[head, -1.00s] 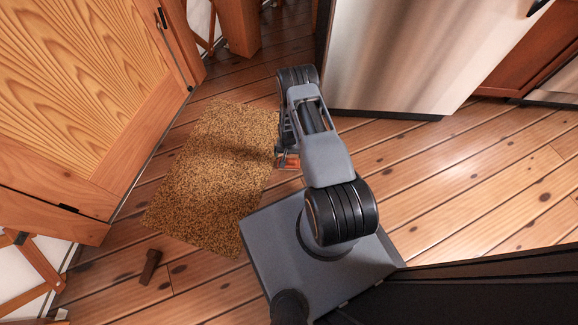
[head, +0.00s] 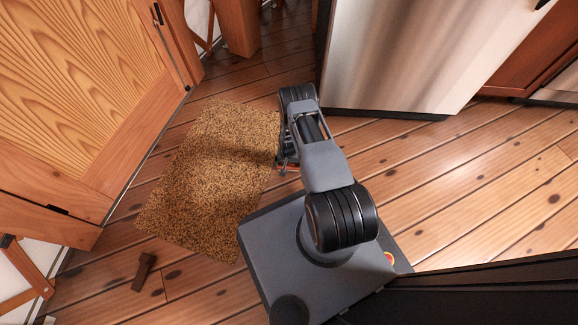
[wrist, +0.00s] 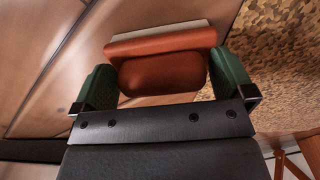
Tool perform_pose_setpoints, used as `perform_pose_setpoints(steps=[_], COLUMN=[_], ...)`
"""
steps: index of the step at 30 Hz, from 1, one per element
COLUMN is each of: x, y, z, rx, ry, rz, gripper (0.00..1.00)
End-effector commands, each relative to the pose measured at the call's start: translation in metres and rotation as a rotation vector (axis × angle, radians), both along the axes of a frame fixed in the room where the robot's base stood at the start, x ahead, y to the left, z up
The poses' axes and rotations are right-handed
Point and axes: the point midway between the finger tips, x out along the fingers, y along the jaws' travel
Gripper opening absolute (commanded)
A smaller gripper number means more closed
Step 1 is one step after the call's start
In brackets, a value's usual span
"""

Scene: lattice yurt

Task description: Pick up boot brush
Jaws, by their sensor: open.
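The boot brush (wrist: 160,42), an orange-red block with a pale strip along its far edge, shows in the wrist view. My gripper (wrist: 164,78) is open, with one green finger to the left of the brush and one to its right. The brush lies between or just beyond the fingertips; I cannot tell whether they touch it. In the head view my gripper (head: 285,165) is low at the right edge of the mat, mostly behind my arm. Only a small orange-red sliver shows there.
A speckled brown mat (head: 205,185) lies on the plank floor. A small dark brown block (head: 144,271) lies near its lower left corner. A wooden cabinet (head: 75,85) stands at left and a steel-fronted appliance (head: 415,55) at the back. Floor at right is clear.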

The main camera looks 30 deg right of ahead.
Motion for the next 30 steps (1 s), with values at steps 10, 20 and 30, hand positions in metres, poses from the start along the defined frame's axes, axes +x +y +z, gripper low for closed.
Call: perform_pose_setpoints(steps=[10, 20, 30], x=[0.000, 0.000, 0.002], y=[0.000, 0.000, 0.000], z=[0.001, 0.002, 0.019], rx=[0.000, 0.000, 0.000], ry=[-0.001, -0.001, -0.002], rz=[0.000, 0.000, 0.000], gripper=[0.80, 0.56, 0.56])
